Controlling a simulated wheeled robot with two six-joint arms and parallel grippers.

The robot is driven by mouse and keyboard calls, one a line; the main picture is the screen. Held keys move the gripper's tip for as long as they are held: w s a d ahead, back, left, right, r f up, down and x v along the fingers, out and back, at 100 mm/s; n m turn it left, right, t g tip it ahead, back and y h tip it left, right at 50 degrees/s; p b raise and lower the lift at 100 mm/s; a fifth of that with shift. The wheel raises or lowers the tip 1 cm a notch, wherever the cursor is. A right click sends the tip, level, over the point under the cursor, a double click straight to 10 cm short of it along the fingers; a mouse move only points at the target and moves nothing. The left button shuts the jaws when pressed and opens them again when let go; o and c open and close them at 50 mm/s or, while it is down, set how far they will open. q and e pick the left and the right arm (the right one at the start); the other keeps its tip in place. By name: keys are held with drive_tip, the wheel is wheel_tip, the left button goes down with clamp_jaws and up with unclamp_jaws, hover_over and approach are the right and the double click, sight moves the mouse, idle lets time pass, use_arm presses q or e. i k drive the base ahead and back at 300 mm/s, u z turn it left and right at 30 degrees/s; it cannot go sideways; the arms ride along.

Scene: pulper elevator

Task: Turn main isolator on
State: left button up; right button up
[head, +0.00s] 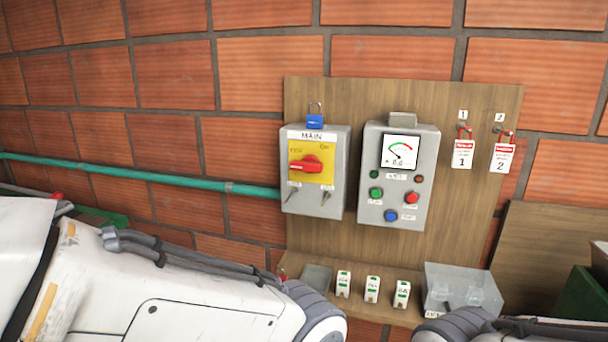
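The main isolator (315,172) is a grey box labelled MAIN on a wooden board. It has a yellow plate with a red rotary handle (306,166) on it. The handle lies roughly horizontal, its end toward the left side of the plate; the plate's lettering is too small to read surely. A blue padlock (315,121) hangs above the box, and two small toggles sit below the plate. Parts of my arms show along the bottom edge. Neither gripper is in the picture, so nothing of mine is seen touching the handle.
A grey control box (399,214) with a meter and coloured buttons is right of the isolator. Two red lockout tags (463,153) hang further right. Below are several small white blocks (343,284) and a clear box (462,289). A green pipe (150,179) runs along the brick wall.

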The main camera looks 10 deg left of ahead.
sight(310, 165)
drive_tip(key=k, duration=1.3)
drive_tip(key=u, duration=0.85)
drive_tip(key=i, duration=1.7)
drive_tip(key=z, duration=0.9)
